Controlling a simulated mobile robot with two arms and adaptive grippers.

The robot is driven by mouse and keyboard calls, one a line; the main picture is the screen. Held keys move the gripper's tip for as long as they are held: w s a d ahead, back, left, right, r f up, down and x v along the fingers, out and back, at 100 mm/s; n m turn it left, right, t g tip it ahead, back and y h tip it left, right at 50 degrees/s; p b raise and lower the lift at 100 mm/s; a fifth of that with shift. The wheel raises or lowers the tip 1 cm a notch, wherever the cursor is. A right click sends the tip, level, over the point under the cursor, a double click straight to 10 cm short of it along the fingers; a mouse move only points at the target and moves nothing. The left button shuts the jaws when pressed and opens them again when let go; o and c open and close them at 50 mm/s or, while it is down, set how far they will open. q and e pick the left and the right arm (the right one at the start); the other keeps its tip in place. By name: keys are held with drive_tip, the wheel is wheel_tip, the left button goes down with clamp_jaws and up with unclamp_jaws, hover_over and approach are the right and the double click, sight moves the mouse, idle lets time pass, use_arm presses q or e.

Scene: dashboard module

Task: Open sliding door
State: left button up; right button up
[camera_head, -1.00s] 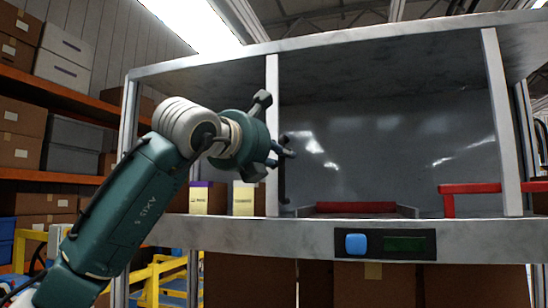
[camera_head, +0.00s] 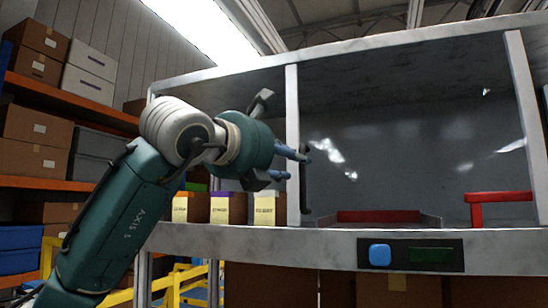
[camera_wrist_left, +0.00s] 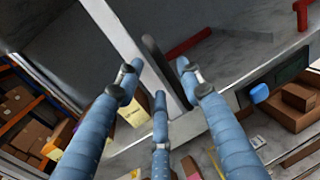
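A dark upright handle (camera_head: 303,186) stands just right of the left post of the workstation's front opening. Behind it is a glossy grey panel (camera_head: 400,160) with bright reflections; I cannot tell whether this is the sliding door or the back wall. My left gripper (camera_head: 298,163) is at the left post, its blue fingers reaching toward the handle. In the left wrist view the fingers are spread and empty, and the dark handle (camera_wrist_left: 164,68) lies beyond the tips, between the left and right fingers. Contact is not visible. My right gripper is not in view.
The front ledge carries a blue button (camera_head: 380,254) beside a dark green display (camera_head: 432,255). A red tray (camera_head: 378,216) and a red frame (camera_head: 500,197) are inside. Small labelled boxes (camera_head: 228,208) stand left of the post. Orange shelves with cartons fill the left.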

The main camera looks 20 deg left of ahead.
use_arm(q)
drive_tip(key=v, duration=0.6)
drive_tip(key=shift+s, duration=0.35)
drive_tip(key=shift+a, duration=0.1)
